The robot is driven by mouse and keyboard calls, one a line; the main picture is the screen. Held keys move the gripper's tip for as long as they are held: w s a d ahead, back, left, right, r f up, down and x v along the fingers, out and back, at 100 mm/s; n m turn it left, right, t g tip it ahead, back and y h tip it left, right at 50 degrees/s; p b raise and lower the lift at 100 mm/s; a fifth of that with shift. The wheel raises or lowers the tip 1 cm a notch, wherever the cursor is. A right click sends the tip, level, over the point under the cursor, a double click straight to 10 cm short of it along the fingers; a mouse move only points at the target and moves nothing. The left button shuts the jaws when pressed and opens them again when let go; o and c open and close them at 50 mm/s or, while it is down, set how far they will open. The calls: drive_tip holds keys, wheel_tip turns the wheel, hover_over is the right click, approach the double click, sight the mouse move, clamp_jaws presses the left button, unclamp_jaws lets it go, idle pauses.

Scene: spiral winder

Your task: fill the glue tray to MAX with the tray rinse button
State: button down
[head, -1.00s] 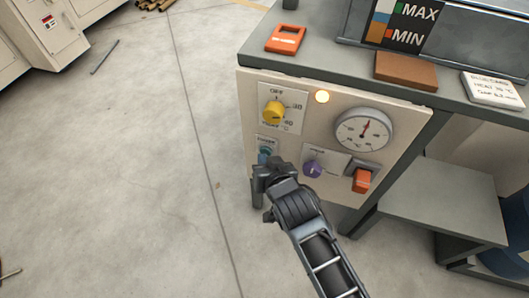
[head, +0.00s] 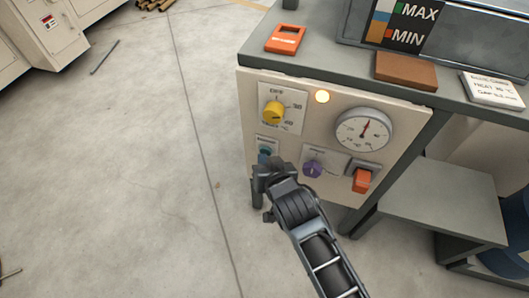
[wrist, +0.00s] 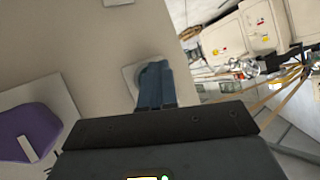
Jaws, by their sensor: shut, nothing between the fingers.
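The glue tray (head: 470,48) stands on the machine top at the upper right of the head view. Its gauge plate (head: 403,24) has MAX at the top and MIN below, beside a coloured strip; I cannot tell the glue level for sure. The tray rinse button, on a small labelled plate (head: 268,143) at the panel's lower left, is mostly hidden by my gripper (head: 266,160). My gripper is shut and empty, its fingertips at the button. In the wrist view the shut fingers (wrist: 155,85) reach the panel and cover the button; contact is unclear.
On the panel are a yellow knob (head: 274,111), a lit lamp (head: 322,96), a dial gauge (head: 364,131), a purple knob (head: 312,169) and an orange switch (head: 362,180). An orange device (head: 285,39) and brown block (head: 406,71) lie on top.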

drive_tip(key=shift+s, duration=0.1)
drive_tip(key=shift+s+a, duration=0.25)
drive_tip(key=shift+s, duration=0.45)
drive_tip(key=shift+s, duration=0.1)
drive_tip(key=shift+s+a, duration=0.3)
drive_tip(key=shift+s, duration=0.45)
drive_tip(key=shift+s+a, duration=0.3)
drive_tip(key=shift+s, duration=0.45)
drive_tip(key=shift+s+a, duration=0.3)
drive_tip(key=shift+s, duration=0.45)
idle(1.7)
